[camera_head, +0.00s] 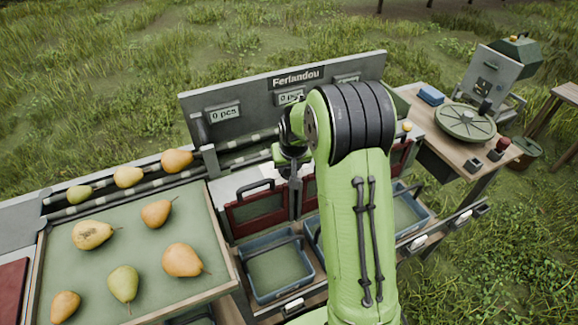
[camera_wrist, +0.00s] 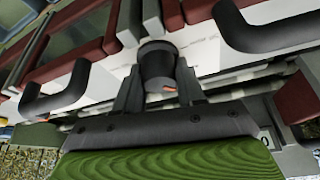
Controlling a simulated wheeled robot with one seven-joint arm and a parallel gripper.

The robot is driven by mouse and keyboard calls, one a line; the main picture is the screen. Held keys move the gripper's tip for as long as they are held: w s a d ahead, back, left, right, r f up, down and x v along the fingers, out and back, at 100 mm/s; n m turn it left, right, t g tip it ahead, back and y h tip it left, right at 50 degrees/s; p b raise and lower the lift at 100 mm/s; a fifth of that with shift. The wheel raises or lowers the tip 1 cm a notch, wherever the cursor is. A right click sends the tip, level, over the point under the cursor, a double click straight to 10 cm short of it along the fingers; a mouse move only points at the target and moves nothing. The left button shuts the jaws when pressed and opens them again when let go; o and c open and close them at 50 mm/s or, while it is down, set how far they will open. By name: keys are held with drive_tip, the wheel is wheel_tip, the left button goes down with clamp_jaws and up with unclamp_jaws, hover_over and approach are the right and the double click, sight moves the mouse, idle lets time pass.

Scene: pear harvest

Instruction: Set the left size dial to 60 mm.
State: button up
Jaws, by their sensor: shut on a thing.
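A small black dial (camera_wrist: 157,62) with an orange-red pointer mark shows in the wrist view, on a white strip with a faint printed scale. My gripper (camera_wrist: 158,82) is shut on it, one dark finger on each side of the knob. The scale numbers are too small and blurred to read, so the setting cannot be told. In the head view my gripper (camera_head: 292,158) reaches down at the grading machine (camera_head: 230,95), and my green arm hides the dial and much of the machine's right part.
Black handles (camera_wrist: 62,92) stand on both sides of the dial. Red flaps (camera_head: 257,212) hang above blue bins (camera_head: 272,270). Several pears lie in a green-lined tray (camera_head: 75,262) at left, others on the rollers. A wooden table (camera_head: 425,115) with a round lidded device stands at right.

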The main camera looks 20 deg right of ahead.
drive_tip(key=shift+r+m, duration=0.1)
drive_tip(key=shift+m, duration=0.2)
idle(0.4)
drive_tip(key=o, duration=0.8)
drive_tip(key=p+v, duration=0.3)
drive_tip(key=v, duration=1.2)
drive_tip(key=shift+s+a+r, duration=0.1)
drive_tip(key=shift+a+r, duration=0.05)
drive_tip(key=shift+r, duration=0.15)
